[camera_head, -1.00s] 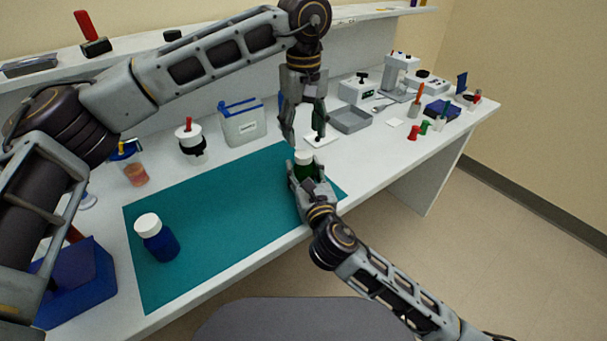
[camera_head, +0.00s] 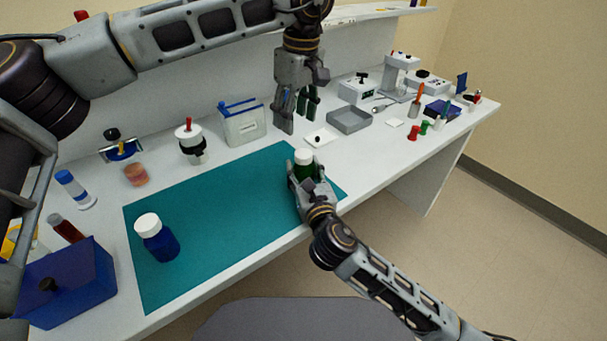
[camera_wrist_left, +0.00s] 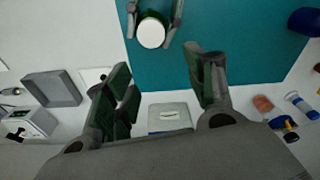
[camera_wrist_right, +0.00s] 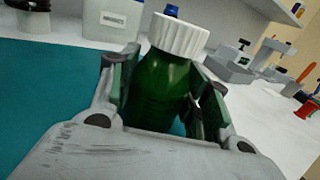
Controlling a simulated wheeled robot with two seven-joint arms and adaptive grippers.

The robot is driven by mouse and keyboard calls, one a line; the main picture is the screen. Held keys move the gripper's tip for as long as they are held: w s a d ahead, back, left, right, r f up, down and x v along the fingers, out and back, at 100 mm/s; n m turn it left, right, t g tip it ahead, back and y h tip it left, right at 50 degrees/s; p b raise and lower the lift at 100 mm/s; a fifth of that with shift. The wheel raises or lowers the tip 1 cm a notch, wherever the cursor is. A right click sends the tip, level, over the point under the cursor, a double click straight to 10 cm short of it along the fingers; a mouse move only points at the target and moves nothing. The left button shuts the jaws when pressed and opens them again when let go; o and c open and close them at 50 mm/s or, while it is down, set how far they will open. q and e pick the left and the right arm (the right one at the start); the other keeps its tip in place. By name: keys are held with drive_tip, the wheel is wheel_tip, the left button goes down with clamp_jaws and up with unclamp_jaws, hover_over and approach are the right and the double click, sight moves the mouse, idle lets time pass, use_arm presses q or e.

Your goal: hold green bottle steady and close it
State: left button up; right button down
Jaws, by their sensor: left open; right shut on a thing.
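The green bottle (camera_wrist_right: 160,92) stands upright on the teal mat (camera_head: 215,215) near its right end, with a white ribbed cap (camera_wrist_right: 179,36) seated on its neck. Whether the cap is fully tight cannot be told. My right gripper (camera_head: 306,180) is shut around the bottle's body, one finger on each side. My left gripper (camera_head: 296,118) is open and empty, above and behind the bottle, clear of the cap. In the left wrist view the white cap (camera_wrist_left: 151,32) shows beyond the spread left fingers (camera_wrist_left: 160,80), at the top of the picture.
A blue bottle (camera_head: 160,243) with a white cap stands at the mat's left. A blue box (camera_head: 70,285) is at the front left. Behind the mat are a labelled white container (camera_head: 243,127) and a grey tray (camera_head: 349,120). The mat's middle is clear.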

sight(303, 153)
use_arm(q)
drive_tip(key=n, duration=0.1)
drive_tip(key=f+n, duration=0.1)
drive_tip(key=n, duration=0.1)
drive_tip(key=shift+s+d, duration=0.15)
drive_tip(key=n, duration=0.3)
drive_tip(key=shift+s+d+f+g, duration=0.15)
drive_tip(key=shift+d+f+g, duration=0.05)
drive_tip(key=shift+g, duration=0.1)
drive_tip(key=n, duration=0.2)
drive_tip(key=d+n+h, duration=0.1)
drive_tip(key=n, duration=0.2)
drive_tip(key=shift+s+n, duration=0.2)
drive_tip(key=shift+n, duration=2)
drive_tip(key=shift+f, duration=0.15)
drive_tip(key=shift+f, duration=3.85)
